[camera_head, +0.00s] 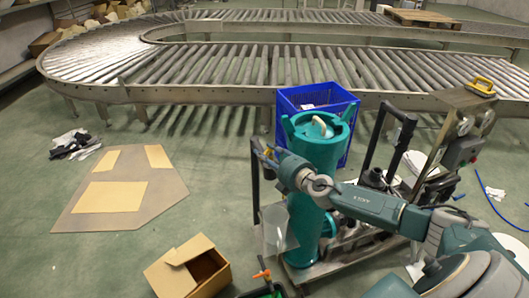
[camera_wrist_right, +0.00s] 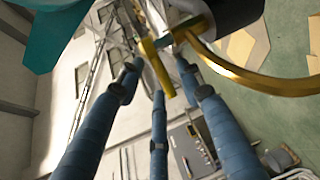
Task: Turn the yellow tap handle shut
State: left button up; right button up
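In the right wrist view, a yellow bar-shaped handle (camera_wrist_right: 156,69) lies among the fingertips of my right gripper (camera_wrist_right: 157,80). Its three blue fingers are spread apart, so the gripper looks open. I cannot tell whether any finger touches the handle. A curved brass-yellow piece (camera_wrist_right: 272,86) runs from beside the handle to the right. In the head view, my right gripper (camera_head: 266,155) is at the upper left side of the teal cylinder (camera_head: 321,150), by a black upright post (camera_head: 255,182). A small yellow spot shows there, mostly hidden by the gripper. My left gripper is not in view.
A blue crate (camera_head: 345,97) stands behind the cylinder. A roller conveyor (camera_head: 240,96) crosses the back. An open cardboard box (camera_head: 187,268) is at the front. A flat board (camera_head: 118,213) lies on the left floor. A machine (camera_head: 470,110) with another yellow handle (camera_head: 482,84) stands right.

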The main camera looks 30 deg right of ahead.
jog(key=shift+w+f, duration=0.2)
jog(key=shift+w, duration=0.6)
jog(key=shift+c, duration=0.5)
grip_shut()
jog(key=m+g+h+p, duration=0.1)
jog(key=m+h, duration=0.1)
jog(key=h, duration=0.1)
jog(key=w+m+g+h+p, duration=0.1)
jog(key=m+h, duration=0.2)
jog(key=w+m+g+h, duration=0.1)
jog(key=m+h, duration=0.1)
jog(key=h, duration=0.1)
jog(key=shift+w+a+f+m+h+p, duration=0.1)
jog(key=shift+w+m+h+p, duration=0.05)
jog(key=shift+m+h+p, duration=0.2)
